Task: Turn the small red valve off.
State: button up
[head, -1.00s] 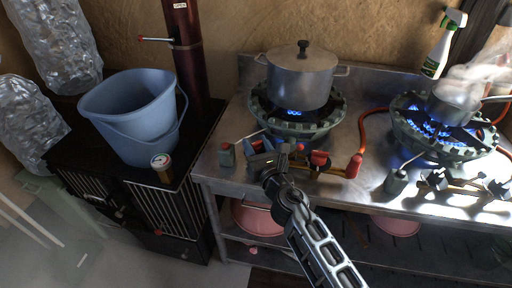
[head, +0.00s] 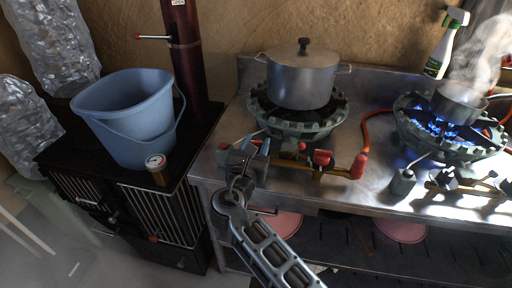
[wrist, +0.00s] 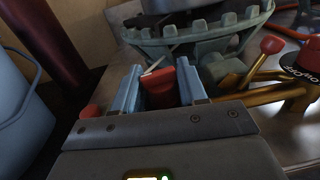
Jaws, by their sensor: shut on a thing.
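My gripper (head: 248,156) is at the front left of the stove's pipe, below the large pot (head: 302,80). In the wrist view its two blue fingers (wrist: 158,90) are closed around a small red valve handle (wrist: 159,88). The handle sits between them, its lower part hidden by the gripper body. The green burner (head: 296,118) under the pot shows no flame. Another red valve handle (head: 321,158) stands to the right on the brass pipe, apart from my gripper.
A second burner (head: 445,140) at right burns blue under a small steaming pan (head: 458,101). An orange hose (head: 367,133) runs behind the pipe. A blue bucket (head: 128,115) and a gauge (head: 157,168) stand on the black stove at left. A spray bottle (head: 444,48) stands at the back right.

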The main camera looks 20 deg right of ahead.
jog(key=shift+d+f+m+g+h, duration=0.1)
jog(key=shift+d+m+g+h, duration=0.1)
jog(key=shift+m+g+h, duration=0.55)
jog(key=shift+s+m+g+h, duration=0.1)
jog(key=shift+m+g+h, duration=0.15)
jog(key=shift+g+h, duration=0.1)
jog(key=o, duration=0.9)
jog(key=shift+a, duration=0.1)
jog(key=shift+a, duration=0.1)
jog(key=v, duration=0.7)
jog(key=shift+s, duration=0.3)
jog(key=shift+a, duration=0.1)
